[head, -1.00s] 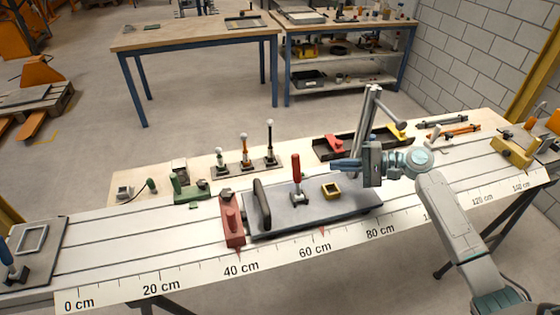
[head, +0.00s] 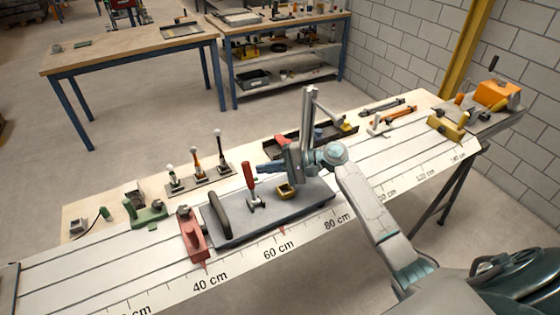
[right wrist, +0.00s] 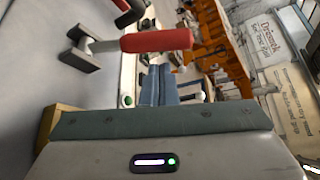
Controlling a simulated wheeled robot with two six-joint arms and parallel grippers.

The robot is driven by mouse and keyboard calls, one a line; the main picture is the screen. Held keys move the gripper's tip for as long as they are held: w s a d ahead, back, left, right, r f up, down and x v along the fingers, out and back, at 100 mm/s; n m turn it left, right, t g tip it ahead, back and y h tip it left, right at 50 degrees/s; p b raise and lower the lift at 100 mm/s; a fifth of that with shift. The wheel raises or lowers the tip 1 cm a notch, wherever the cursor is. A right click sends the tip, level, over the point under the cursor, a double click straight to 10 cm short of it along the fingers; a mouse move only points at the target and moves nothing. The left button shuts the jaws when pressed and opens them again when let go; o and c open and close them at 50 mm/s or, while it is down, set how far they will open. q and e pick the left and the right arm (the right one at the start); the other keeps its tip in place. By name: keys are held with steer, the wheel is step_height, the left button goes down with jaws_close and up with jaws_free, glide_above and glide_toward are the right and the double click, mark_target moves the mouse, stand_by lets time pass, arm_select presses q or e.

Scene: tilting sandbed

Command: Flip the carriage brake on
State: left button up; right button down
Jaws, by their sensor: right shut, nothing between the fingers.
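The carriage (head: 290,207) is a grey plate on the pale rail bed, between about the 40 and 80 cm marks. A lever with a red handle (head: 249,178) stands roughly upright on it; I take this for the brake. In the right wrist view the red handle (right wrist: 158,40) lies across the top, its metal foot on the plate at left. My right gripper (head: 262,168) has its blue fingers shut and empty, close to the right of the handle. The fingers also show in the right wrist view (right wrist: 158,85), below the handle; contact cannot be told. My left gripper is not in view.
A grey post (head: 307,120) rises by my right gripper. Several small levers (head: 197,165) stand behind.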

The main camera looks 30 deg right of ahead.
steer(key=shift+p+x, duration=0.35)
steer(key=shift+x, duration=0.8)
steer(key=shift+w+a+f, duration=0.1)
steer(key=shift+w+a, duration=0.05)
steer(key=shift+a, duration=0.3)
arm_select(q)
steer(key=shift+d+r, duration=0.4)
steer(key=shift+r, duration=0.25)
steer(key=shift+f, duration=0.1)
